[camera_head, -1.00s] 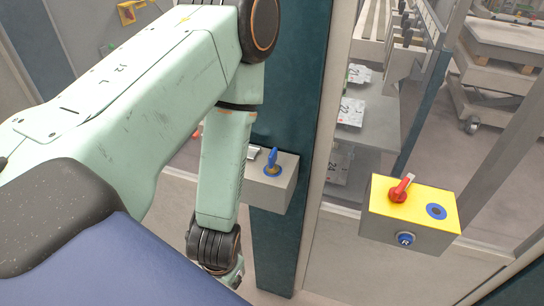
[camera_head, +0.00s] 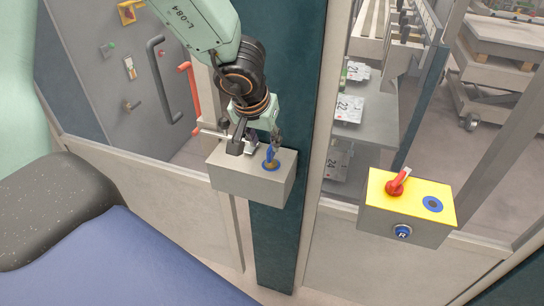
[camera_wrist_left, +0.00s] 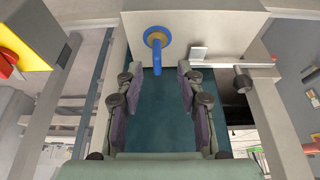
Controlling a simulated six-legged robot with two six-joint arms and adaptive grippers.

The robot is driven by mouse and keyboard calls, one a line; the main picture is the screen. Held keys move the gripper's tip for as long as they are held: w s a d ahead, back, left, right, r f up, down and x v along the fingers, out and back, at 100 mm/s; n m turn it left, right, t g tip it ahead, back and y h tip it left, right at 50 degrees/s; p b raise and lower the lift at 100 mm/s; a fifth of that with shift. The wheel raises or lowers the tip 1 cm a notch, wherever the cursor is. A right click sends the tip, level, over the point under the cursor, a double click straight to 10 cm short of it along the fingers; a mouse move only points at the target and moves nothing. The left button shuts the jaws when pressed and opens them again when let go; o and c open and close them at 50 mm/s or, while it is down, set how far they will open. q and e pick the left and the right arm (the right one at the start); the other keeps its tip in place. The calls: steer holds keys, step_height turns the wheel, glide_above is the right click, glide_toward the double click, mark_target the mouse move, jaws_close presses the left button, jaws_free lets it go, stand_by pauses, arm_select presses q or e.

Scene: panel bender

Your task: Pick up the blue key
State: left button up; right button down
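The blue key (camera_head: 270,155) stands in a round lock on top of a grey box on the dark teal post. In the left wrist view the key (camera_wrist_left: 156,58) shows near the top centre, in line with the gap between my fingers. My left gripper (camera_head: 263,138) is at the back of the box top, close to the key. In the left wrist view the fingers of this gripper (camera_wrist_left: 157,82) are spread apart, with no visible contact with the key. My right gripper is not in view.
The grey box (camera_head: 250,183) has a metal latch part beside the key. A yellow-topped box (camera_head: 408,205) with a red switch (camera_head: 397,183) stands to the right. A door with dark and red handles (camera_head: 189,95) is behind my left arm.

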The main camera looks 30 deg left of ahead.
mark_target(269, 148)
arm_select(q)
steer(key=b+x, duration=0.1)
steer(key=x, duration=0.1)
steer(key=b+x, duration=0.1)
steer(key=x, duration=0.2)
steer(key=b+x, duration=0.1)
steer(key=x, duration=0.1)
steer(key=shift+w+d, duration=0.1)
steer(key=shift+w, duration=0.25)
steer(key=shift+w+d+f+b, duration=0.1)
steer(key=shift+d+f+b, duration=0.1)
steer(key=shift+f+b, duration=0.1)
steer(key=shift+r, duration=0.1)
steer(key=shift+a, duration=0.15)
steer(key=shift+a, duration=0.1)
steer(key=shift+c, duration=0.2)
steer(key=shift+a, duration=0.1)
steer(key=shift+c, duration=0.8)
steer(key=shift+d, duration=0.3)
jaws_close()
steer(key=shift+a, duration=0.1)
steer(key=shift+a, duration=0.1)
